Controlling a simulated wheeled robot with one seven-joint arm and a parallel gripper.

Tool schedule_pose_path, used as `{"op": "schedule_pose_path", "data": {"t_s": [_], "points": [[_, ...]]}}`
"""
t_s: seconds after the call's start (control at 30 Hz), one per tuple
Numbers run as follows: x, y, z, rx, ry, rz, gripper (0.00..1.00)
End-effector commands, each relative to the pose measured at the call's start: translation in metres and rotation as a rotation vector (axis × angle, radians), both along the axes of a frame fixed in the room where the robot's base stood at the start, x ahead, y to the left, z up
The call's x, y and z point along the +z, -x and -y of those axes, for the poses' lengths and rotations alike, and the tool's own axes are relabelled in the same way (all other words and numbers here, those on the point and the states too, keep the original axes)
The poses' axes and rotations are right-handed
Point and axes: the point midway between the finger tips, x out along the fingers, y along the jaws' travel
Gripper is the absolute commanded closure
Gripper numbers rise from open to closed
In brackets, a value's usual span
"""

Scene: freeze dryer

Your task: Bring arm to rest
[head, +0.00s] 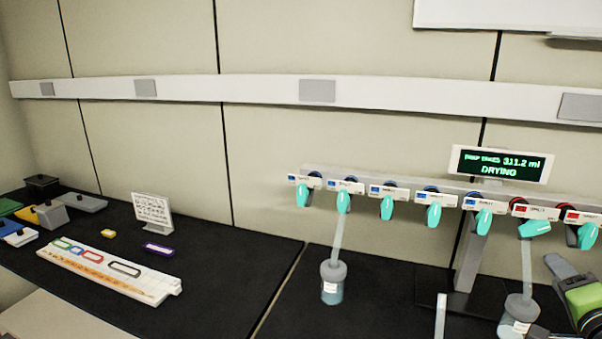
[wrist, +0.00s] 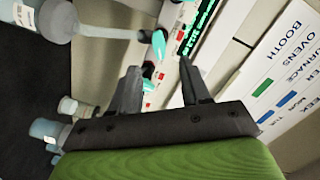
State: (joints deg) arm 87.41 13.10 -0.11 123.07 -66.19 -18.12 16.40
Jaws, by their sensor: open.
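My gripper (head: 562,268) shows at the right edge of the head view, grey and green, in front of the right end of the freeze dryer manifold (head: 400,183). In the wrist view my gripper (wrist: 158,72) has its two dark fingers apart with nothing held between them. A flask (head: 332,283) hangs by a tube from the second valve from the left. Another flask (head: 518,315) hangs from a valve further right, just left of my gripper. A flask (wrist: 55,20) also shows at the top left of the wrist view.
The display (head: 500,164) reads DRYING and 311.2 ml. A row of teal valve handles (head: 387,207) crosses the right half. A white holder with coloured tags (head: 110,268) lies on the left black bench. A whiteboard (wrist: 285,85) shows in the wrist view.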

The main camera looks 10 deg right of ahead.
Motion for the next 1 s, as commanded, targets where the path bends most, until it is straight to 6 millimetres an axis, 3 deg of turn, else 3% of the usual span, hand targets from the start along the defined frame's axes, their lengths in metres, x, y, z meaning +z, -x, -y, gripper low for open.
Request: {"op": "schedule_pose_path", "data": {"t_s": [0.03, 0.1, 0.23, 0.3, 0.37, 0.4, 0.5, 0.6, 0.7, 0.8, 1.0], "points": [[-0.001, -0.025, -0.03, 0.079, 0.028, -0.065, 0.53], [-0.01, -0.055, -0.082, 0.207, 0.079, -0.202, 0.53], [-0.034, -0.079, -0.193, 0.452, 0.216, -0.485, 0.53], [-0.046, -0.07, -0.246, 0.568, 0.301, -0.627, 0.53], [-0.056, -0.054, -0.285, 0.654, 0.375, -0.735, 0.53], [-0.062, -0.038, -0.307, 0.707, 0.422, -0.802, 0.53], [-0.074, 0.008, -0.347, 0.818, 0.535, -0.947, 0.53], [-0.084, 0.054, -0.365, 0.899, 0.615, -1.048, 0.53], [-0.092, 0.085, -0.37, 0.95, 0.656, -1.109, 0.53], [-0.095, 0.098, -0.37, 0.969, 0.667, -1.138, 0.53], [-0.096, 0.099, -0.369, 0.97, 0.666, -1.143, 0.53]]}}
